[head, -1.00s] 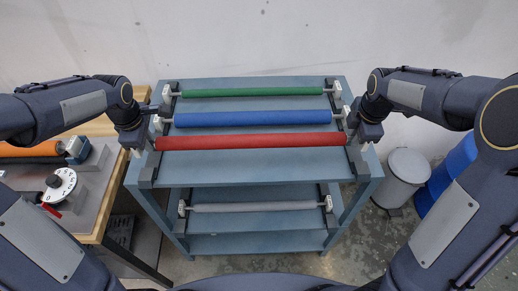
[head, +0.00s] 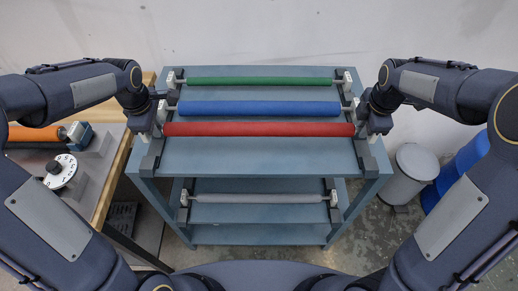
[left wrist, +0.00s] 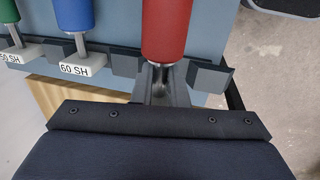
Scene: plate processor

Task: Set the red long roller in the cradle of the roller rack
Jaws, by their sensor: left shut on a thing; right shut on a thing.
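The red long roller (head: 259,130) is held level across the front of the top shelf of the roller rack (head: 258,157), by both ends. My left gripper (head: 158,130) is shut on its left end, and my right gripper (head: 362,128) on its right end. In the left wrist view the red roller (left wrist: 167,30) points away from my gripper (left wrist: 158,85), with dark rail blocks (left wrist: 210,78) on both sides of its end. The blue roller (head: 259,108) and green roller (head: 262,81) rest behind it. I cannot tell whether the red roller touches the cradle.
A grey roller (head: 258,199) lies on the lower shelf. A bench with an orange roller (head: 35,133) and a dial (head: 61,171) stands at left. A grey bin (head: 414,168) and a blue barrel (head: 456,165) stand on the floor at right.

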